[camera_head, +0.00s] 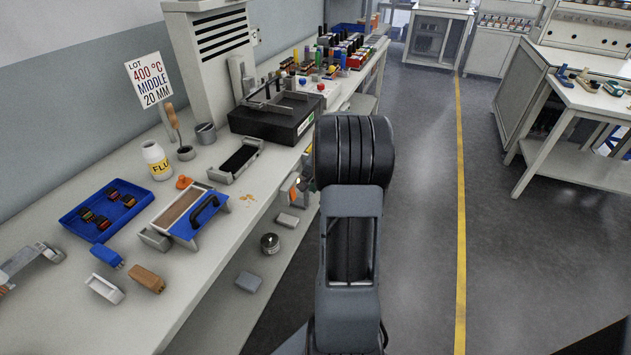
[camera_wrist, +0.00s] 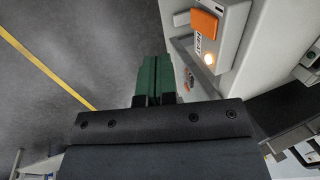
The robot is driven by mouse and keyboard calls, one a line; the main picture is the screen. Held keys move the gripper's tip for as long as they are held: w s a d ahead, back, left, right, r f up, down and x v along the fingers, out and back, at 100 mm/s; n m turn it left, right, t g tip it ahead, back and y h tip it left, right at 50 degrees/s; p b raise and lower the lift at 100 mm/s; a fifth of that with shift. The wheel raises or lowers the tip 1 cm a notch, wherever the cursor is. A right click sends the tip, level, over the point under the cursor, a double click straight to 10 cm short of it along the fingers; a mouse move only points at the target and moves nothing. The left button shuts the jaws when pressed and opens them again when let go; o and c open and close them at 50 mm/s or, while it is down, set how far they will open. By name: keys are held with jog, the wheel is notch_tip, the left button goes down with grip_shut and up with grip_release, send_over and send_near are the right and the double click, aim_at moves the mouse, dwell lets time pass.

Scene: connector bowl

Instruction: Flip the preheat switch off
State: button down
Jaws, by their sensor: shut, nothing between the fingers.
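The preheat switch is an orange rocker (camera_wrist: 205,23) on a pale box at the bench's front edge, at the top of the wrist view. A label partly reading "HEAT" and a glowing lamp (camera_wrist: 209,58) sit below it. In the head view the orange part (camera_head: 293,191) shows small, just left of my arm. My gripper (camera_wrist: 155,58) is shut and empty, with its green fingers together. In the wrist view it is left of the switch box, with a gap of floor showing between its tips and the switch. My arm hides most of the gripper in the head view.
The bench (camera_head: 262,185) runs along the left, holding a black-topped device (camera_head: 272,115), a blue tray (camera_head: 105,212), a flux bottle (camera_head: 157,160) and a lot sign (camera_head: 148,80). Small items lie on a lower shelf, including a round jar (camera_head: 270,243). The floor right of my arm is clear.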

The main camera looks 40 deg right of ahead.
aim_at(293, 194)
jog(key=w+a+f, duration=0.2)
jog(key=w+f, duration=0.3)
jog(key=f, duration=0.1)
jog(key=shift+a, duration=0.15)
dwell(0.3)
